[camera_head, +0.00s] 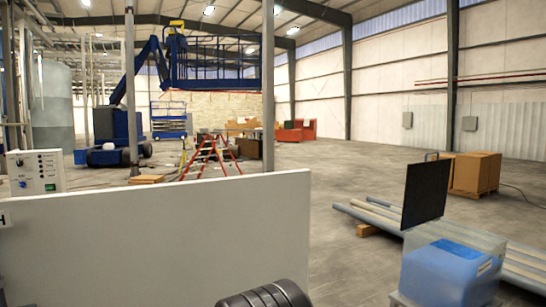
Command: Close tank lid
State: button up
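A clear tank (452,270) with blue liquid in it stands at the bottom right. Its lower part is cut off by the frame edge. A flat black panel, which looks like the tank lid (425,190), stands nearly upright at the tank's left side, so the top appears open. Any hinge is too small to make out. A dark ribbed rounded part at the bottom centre looks like part of my arm. My gripper's fingers do not show.
A large pale panel (160,235) fills the lower left, beside a control box (36,172) with knobs. Grey pipes (372,218) lie on the floor behind the tank. Cardboard boxes (472,172) stand farther back. The grey floor between panel and tank is clear.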

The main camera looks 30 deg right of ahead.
aim_at(427, 186)
jog(key=z, duration=2.5)
jog(key=i+l, duration=0.15)
jog(key=l, duration=0.25)
jog(key=i+l, duration=0.1)
jog(key=l, duration=0.35)
jog(key=i+l, duration=0.6)
jog(key=i+l+z, duration=0.2)
jog(key=i+z, duration=0.45)
jog(key=i, duration=0.3)
jog(key=i+l, duration=0.1)
jog(key=i, duration=1.05)
jog(key=i+u, duration=0.1)
jog(key=i, duration=0.5)
jog(key=i+l+u, duration=0.1)
jog(key=i, duration=0.45)
